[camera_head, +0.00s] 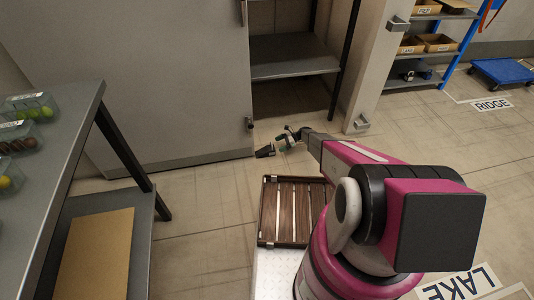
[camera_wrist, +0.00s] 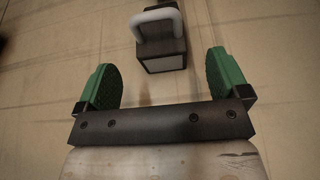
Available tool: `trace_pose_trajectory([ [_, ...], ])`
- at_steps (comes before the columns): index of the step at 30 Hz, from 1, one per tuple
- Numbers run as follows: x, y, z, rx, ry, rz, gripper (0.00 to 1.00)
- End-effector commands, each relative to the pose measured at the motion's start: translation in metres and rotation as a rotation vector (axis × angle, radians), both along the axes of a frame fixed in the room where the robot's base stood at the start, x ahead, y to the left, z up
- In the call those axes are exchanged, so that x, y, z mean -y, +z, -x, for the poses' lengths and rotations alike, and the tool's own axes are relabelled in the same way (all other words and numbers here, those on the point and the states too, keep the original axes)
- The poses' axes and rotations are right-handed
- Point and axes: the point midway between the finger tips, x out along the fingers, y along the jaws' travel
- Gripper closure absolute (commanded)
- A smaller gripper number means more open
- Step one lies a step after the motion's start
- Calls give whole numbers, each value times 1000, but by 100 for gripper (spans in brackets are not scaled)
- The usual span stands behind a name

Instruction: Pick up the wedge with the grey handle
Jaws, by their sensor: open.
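The wedge (camera_wrist: 163,58) is a dark block with a light grey loop handle (camera_wrist: 155,22). It is at the top centre of the wrist view, on the floor, in line with the gap between my fingers. My gripper (camera_wrist: 160,68) has green pads spread wide with nothing between them, and the wedge shows just beyond the fingertips. In the head view my gripper (camera_head: 287,143) is low over the floor, near the cabinet. A small dark shape (camera_head: 265,151) beside it may be the wedge; its handle cannot be made out there.
A grey cabinet (camera_head: 140,80) stands behind, with an open shelf (camera_head: 295,55) at its right. A table (camera_head: 70,120) with clear bins is at left. A dark thing (camera_wrist: 3,45) is cut off at the wrist view's left edge.

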Motion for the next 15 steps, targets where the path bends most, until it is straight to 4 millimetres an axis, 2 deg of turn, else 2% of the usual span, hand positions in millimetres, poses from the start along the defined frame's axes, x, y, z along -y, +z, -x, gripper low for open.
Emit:
trace_pose_trajectory([
  [3,-17,-8,5,1,1,1,6],
  [11,-32,-16,9,1,1,2,6],
  [15,-47,-25,14,2,2,2,6],
])
